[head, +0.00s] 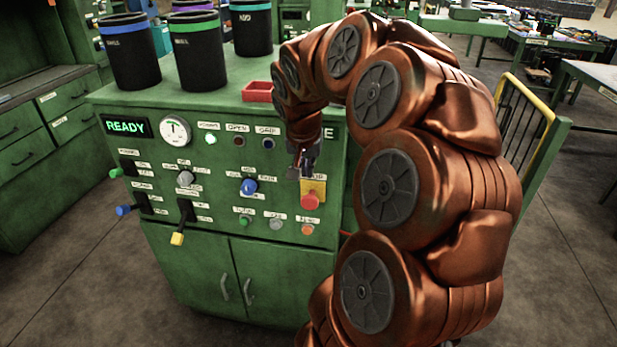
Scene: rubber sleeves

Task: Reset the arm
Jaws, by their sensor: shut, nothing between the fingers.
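My copper-coloured arm curves up from the bottom right and bends down in front of the green control cabinet (190,257). My gripper (303,172) is shut and holds nothing. It hangs at the right part of the panel, just above a red push button (310,199) on a yellow plate (319,187). I cannot tell whether it touches the plate. My arm hides part of the panel's right side and its upper right label. A lit display (126,127) reads READY.
The panel carries a gauge (175,131), a blue knob (249,186), a yellow-tipped lever (178,238) and several small buttons. Black sleeves (197,55) with coloured bands and a red tray (258,92) stand on top. A yellow-railed cart (527,90) is at the right.

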